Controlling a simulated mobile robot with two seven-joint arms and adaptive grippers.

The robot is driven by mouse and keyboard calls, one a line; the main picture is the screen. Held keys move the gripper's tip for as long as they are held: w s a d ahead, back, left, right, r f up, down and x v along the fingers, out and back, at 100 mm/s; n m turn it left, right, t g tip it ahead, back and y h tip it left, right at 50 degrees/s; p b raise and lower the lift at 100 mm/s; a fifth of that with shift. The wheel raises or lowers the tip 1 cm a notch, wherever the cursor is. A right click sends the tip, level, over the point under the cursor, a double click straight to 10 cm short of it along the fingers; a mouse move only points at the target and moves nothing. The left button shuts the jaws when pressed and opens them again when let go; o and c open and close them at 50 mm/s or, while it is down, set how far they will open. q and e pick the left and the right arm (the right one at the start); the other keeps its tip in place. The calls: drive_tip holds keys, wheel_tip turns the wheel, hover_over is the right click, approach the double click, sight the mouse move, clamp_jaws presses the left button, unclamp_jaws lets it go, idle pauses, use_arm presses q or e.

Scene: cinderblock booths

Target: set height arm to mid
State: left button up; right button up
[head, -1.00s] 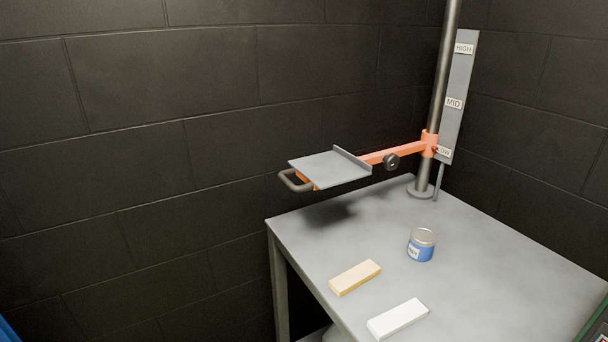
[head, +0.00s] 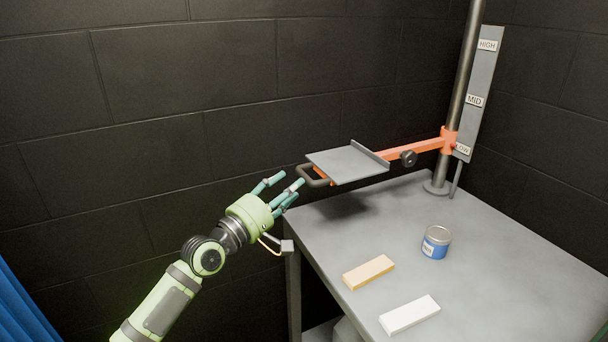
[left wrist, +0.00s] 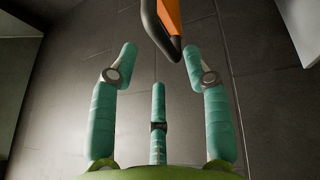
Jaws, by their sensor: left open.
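The orange height arm (head: 425,146) is clamped on the upright pole (head: 461,95) beside the LOW label (head: 462,148). The MID label (head: 474,101) and HIGH label (head: 487,44) are above it on the grey plate. The arm carries a grey tray (head: 345,165), a black knob (head: 408,158) and a dark loop handle (head: 312,176) at its free end. My left gripper (head: 284,187) is open and empty, just left of the handle. In the left wrist view the handle (left wrist: 164,35) shows beyond the spread fingers, apart from them. My right gripper is not in view.
A grey table (head: 470,270) stands below the arm. On it are a blue tin (head: 436,242), a tan block (head: 368,272) and a white block (head: 409,315). Dark block walls close the back and right. A blue curtain-like thing (head: 22,310) is at lower left.

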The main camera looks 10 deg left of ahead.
sight(303, 175)
use_arm(q)
drive_tip(key=x, duration=0.6)
drive_tip(key=shift+w, duration=0.1)
drive_tip(key=shift+c, duration=0.4)
clamp_jaws()
